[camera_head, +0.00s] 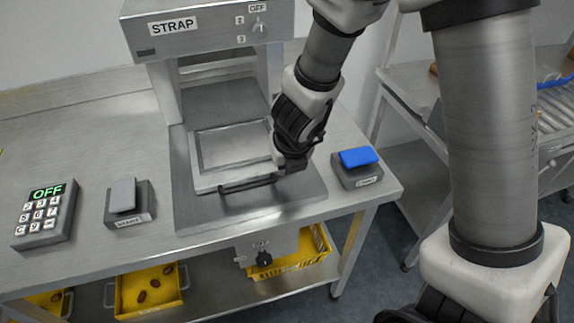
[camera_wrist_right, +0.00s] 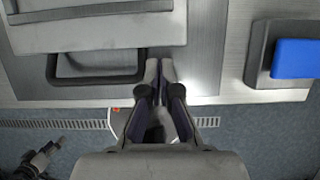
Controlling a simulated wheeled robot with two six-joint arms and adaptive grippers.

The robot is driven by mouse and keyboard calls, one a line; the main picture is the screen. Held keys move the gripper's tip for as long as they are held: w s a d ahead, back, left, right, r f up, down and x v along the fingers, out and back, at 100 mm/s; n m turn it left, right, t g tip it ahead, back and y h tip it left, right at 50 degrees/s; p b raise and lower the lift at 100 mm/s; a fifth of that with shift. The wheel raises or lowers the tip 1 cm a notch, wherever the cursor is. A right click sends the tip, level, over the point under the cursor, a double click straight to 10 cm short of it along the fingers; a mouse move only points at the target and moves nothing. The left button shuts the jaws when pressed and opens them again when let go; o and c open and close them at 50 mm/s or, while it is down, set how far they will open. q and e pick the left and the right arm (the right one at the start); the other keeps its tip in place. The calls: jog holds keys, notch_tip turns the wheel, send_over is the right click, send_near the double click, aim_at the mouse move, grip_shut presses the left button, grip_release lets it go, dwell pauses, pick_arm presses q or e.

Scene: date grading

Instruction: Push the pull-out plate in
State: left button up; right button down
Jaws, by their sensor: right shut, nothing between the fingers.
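The pull-out plate (camera_head: 235,150) is a light grey framed plate with a dark bar handle (camera_head: 248,185) at its front. It lies on the base of the strapping machine (camera_head: 208,30). My right gripper (camera_head: 292,166) is at the right end of the handle, shut and empty. In the right wrist view the plate (camera_wrist_right: 95,30) is at the upper left. The handle (camera_wrist_right: 95,80) stands out from its front edge, and the fingertips of my right gripper (camera_wrist_right: 160,65) are just right of it. I cannot tell whether they touch it.
A keypad reading OFF (camera_head: 45,215) and a grey-topped block (camera_head: 130,203) stand to the left. A blue-topped block (camera_head: 358,167) stands close on the right. Yellow crates (camera_head: 180,300) sit on the lower shelf. A second bench stands at the right.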

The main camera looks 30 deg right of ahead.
jog(key=b+x, duration=0.1)
jog(key=x, duration=0.2)
jog(key=w+r+p, duration=0.1)
jog(key=p, duration=0.1)
jog(key=w+r+p, duration=0.1)
jog(key=shift+w+d+p, duration=0.1)
jog(key=shift+d+p, duration=0.25)
jog(key=shift+p, duration=0.05)
jog(key=shift+w+d+f, duration=0.1)
jog(key=shift+w, duration=0.1)
jog(key=shift+w+f, duration=0.25)
jog(key=shift+w, duration=0.1)
pick_arm(q)
jog(key=shift+r, duration=0.95)
jog(key=shift+s+r, duration=0.1)
pick_arm(e)
jog(key=shift+r, duration=0.1)
